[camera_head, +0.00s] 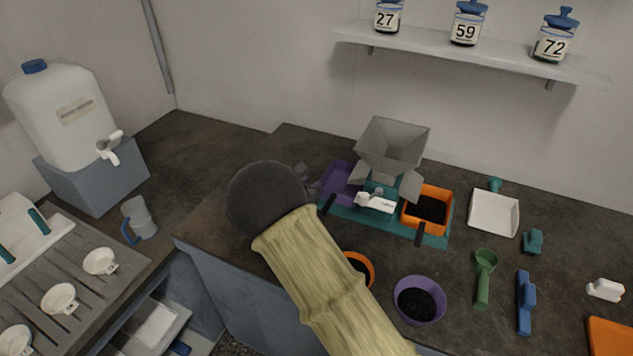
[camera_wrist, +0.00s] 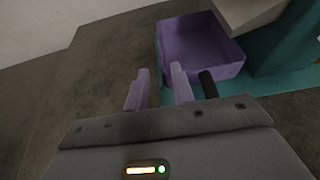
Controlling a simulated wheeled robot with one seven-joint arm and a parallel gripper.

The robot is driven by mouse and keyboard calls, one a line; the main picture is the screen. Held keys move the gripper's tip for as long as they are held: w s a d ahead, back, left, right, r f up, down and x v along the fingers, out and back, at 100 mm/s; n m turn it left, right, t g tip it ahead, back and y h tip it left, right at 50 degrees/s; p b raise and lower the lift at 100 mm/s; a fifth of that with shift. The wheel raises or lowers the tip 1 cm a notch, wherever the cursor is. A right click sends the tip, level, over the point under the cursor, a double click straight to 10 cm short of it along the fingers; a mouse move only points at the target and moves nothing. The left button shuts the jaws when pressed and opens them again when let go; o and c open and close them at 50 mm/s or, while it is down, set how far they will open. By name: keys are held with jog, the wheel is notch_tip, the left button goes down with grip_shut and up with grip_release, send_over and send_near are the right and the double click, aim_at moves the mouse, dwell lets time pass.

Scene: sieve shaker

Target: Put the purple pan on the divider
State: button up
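The purple pan (camera_head: 338,181) is at the left side of the divider, under the grey hopper (camera_head: 393,143). In the wrist view the purple pan (camera_wrist: 203,52) looks empty and upright, resting on the teal base (camera_wrist: 250,87) of the divider. The teal base also shows in the head view (camera_head: 388,225). My gripper (camera_wrist: 159,86) has two pale purple fingers with a gap between them and nothing visible in it. The fingers are just outside the pan's near left corner; I cannot tell whether the right finger touches it.
An orange pan (camera_head: 427,209) with black grains sits at the divider's right side. A purple bowl (camera_head: 420,300) of black grains and an orange bowl (camera_head: 360,264) stand in front. A green scoop (camera_head: 484,275) and a white tray (camera_head: 493,212) lie right. Counter left of the divider is clear.

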jog(key=v, duration=0.4)
jog(key=shift+s+a+r, duration=0.1)
jog(key=shift+s+r, duration=0.05)
jog(key=shift+s, duration=0.2)
jog(key=shift+w, duration=0.1)
dwell(0.3)
